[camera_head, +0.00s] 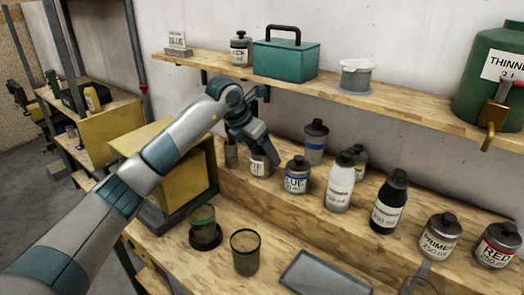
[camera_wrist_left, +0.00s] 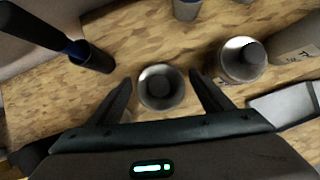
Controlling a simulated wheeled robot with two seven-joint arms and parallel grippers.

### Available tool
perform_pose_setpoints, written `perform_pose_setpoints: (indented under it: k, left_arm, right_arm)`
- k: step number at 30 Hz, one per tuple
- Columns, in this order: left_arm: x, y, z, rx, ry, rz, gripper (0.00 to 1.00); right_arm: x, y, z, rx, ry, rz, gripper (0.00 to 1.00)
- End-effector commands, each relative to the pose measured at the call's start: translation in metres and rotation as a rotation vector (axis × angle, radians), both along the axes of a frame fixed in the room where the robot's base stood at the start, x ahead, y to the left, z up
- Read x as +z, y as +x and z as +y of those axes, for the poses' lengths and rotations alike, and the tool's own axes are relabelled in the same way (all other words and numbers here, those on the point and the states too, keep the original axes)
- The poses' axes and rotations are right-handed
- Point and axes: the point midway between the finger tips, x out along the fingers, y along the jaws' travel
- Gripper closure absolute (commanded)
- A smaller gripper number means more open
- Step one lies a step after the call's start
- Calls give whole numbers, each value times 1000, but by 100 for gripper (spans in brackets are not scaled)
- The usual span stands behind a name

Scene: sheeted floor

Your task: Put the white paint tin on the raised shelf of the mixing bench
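The white paint tin (camera_head: 260,167), its label partly hidden and ending in "TE", stands upright on the raised wooden step of the bench. My left gripper (camera_head: 265,152) is directly above it, covering its top in the head view. In the left wrist view the round top of a tin (camera_wrist_left: 160,87) lies between the two fingers of my left gripper (camera_wrist_left: 160,84). The fingers are open, with a gap on each side. A wooden wall shelf (camera_head: 400,108) runs above the bench. My right gripper is not in view.
The blue tin (camera_head: 297,177) stands close to the right, with several more bottles and tins beyond.

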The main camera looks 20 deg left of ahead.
Motion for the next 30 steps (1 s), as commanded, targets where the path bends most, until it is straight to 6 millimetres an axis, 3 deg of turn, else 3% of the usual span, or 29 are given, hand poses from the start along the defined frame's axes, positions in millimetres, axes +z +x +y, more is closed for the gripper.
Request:
perform_pose_setpoints:
  k: [11,20,23,27,30]
  left_arm:
    - [4,-1,1,0,0,-2,27]
    - [36,-16,11,0,0,-4,27]
    - [52,-25,15,0,0,-5,27]
    - [73,-34,22,1,1,-5,27]
    - [86,-41,25,0,0,-4,27]
  right_arm:
    - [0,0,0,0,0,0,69]
    - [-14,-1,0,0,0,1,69]
    - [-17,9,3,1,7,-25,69]
    - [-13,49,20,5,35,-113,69]
    - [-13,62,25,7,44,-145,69]
